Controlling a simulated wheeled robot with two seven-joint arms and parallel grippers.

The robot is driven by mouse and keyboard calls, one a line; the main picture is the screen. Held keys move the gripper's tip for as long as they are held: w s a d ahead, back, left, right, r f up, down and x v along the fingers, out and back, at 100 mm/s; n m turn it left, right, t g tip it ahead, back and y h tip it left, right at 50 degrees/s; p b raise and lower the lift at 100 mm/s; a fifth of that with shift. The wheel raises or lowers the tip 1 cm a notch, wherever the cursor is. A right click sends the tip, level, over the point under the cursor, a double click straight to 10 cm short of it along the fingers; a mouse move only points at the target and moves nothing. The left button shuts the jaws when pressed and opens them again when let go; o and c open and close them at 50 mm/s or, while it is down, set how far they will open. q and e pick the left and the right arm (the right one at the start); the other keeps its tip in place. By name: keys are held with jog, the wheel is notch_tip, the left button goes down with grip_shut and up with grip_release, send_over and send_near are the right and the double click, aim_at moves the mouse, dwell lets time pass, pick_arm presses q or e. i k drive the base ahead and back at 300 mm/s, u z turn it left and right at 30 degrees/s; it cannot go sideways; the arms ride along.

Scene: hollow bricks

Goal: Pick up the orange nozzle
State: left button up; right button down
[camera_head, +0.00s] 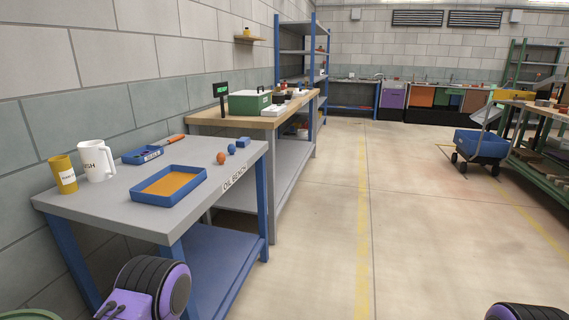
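A small rounded orange piece (221,158), which may be the orange nozzle, stands on the grey oil bench (190,220), toward its back right. It is too small to make out its shape. A small round blue piece (231,149) and a blue block (243,142) stand just beyond it. A thin orange-ended tool (175,139) lies farther back by the wall. Purple and black parts of my arms show at the bottom left and bottom right corners. Neither gripper's fingertips can be made out.
On the bench are a blue tray with an orange-brown floor (199,194), a yellow cup (63,174), a white jug (95,160) and a blue labelled bin (130,157). A wooden-topped bench (205,117) stands behind. A blue cart (481,146) is at right; the middle floor is clear.

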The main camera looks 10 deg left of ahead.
aim_at(220, 158)
jog(key=z, duration=0.6)
jog(key=i, duration=1.15)
jog(key=u, duration=0.5)
